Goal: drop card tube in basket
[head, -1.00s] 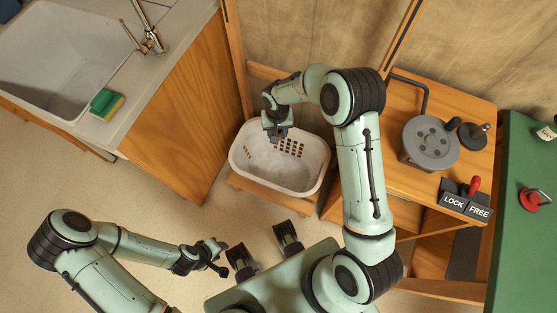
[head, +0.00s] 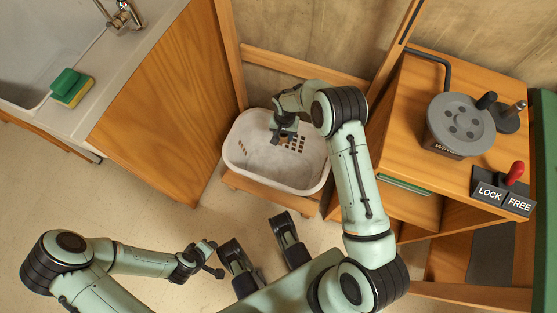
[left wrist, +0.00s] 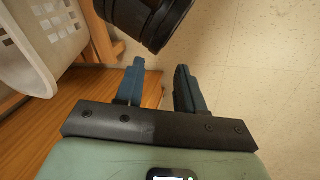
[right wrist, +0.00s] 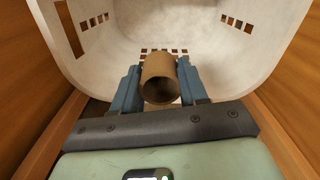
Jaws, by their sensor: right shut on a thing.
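The card tube (right wrist: 158,68) is a short, hollow brown tube with its open end facing the right wrist camera. My right gripper (head: 284,137) is shut on it and holds it above the white basket (head: 250,178). In the right wrist view, the basket's pale, slotted wall (right wrist: 110,52) surrounds the tube on the far side. The tube is mostly hidden by the gripper in the head view. My left gripper (head: 212,261) is away from the basket at the lower left. In the left wrist view its fingers (left wrist: 160,68) are apart with nothing between them.
The basket stands on a low wooden base between a wooden cabinet (head: 165,105) on the left and a wooden workbench (head: 395,140) on the right. The bench bears a grey reel (head: 460,122) and a LOCK/FREE lever block (head: 502,194). Open floor lies at the left.

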